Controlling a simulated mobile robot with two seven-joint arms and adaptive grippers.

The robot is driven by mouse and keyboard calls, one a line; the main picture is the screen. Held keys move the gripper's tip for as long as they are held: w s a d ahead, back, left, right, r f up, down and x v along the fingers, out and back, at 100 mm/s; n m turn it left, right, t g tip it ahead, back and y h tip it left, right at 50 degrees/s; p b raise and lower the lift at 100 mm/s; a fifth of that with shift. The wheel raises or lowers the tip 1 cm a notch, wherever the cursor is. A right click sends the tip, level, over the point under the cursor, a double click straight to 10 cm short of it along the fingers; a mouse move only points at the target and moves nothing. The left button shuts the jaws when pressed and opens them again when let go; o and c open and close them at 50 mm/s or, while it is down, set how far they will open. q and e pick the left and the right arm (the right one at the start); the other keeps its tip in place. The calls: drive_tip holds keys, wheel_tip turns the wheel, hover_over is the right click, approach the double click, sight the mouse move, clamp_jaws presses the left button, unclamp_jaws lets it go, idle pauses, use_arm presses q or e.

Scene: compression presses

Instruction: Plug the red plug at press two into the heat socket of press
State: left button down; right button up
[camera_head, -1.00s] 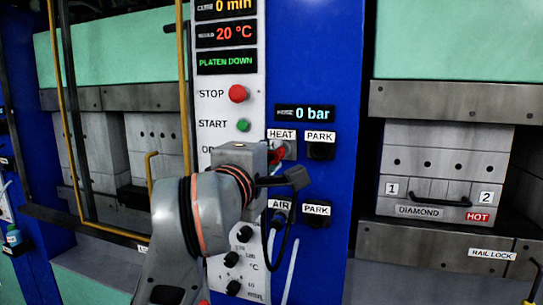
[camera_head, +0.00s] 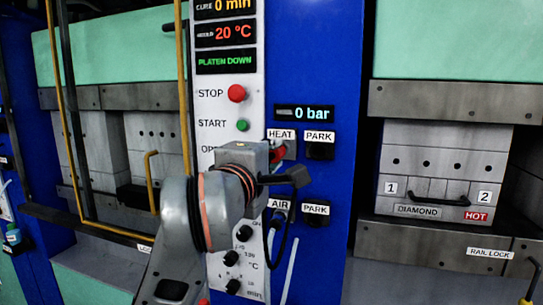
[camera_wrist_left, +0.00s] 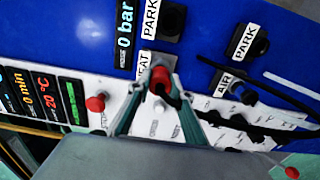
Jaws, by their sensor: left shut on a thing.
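The red plug (camera_head: 277,156) is at the heat socket (camera_head: 290,150), just below the HEAT label on the blue panel. My left gripper (camera_wrist_left: 158,84) is shut on the red plug (camera_wrist_left: 159,76), its two fingers either side of it in the left wrist view. The plug's front end meets or nearly meets the socket (camera_wrist_left: 158,62); I cannot tell how deep it sits. In the head view my left wrist hides part of the controls and most of the fingers. My right gripper is not in view.
A black park socket (camera_head: 320,151) is right of the heat socket. Below are the air socket (camera_head: 281,215) with a plug and hose, and another park socket (camera_head: 316,220). Stop (camera_head: 237,93) and start (camera_head: 242,126) buttons are at the left. A yellow rail (camera_head: 184,90) stands further left.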

use_arm(q)
drive_tip(key=shift+x, duration=0.95)
drive_tip(key=c, duration=1.7)
unclamp_jaws()
drive_tip(key=shift+w, duration=0.1)
drive_tip(key=v, duration=1.2)
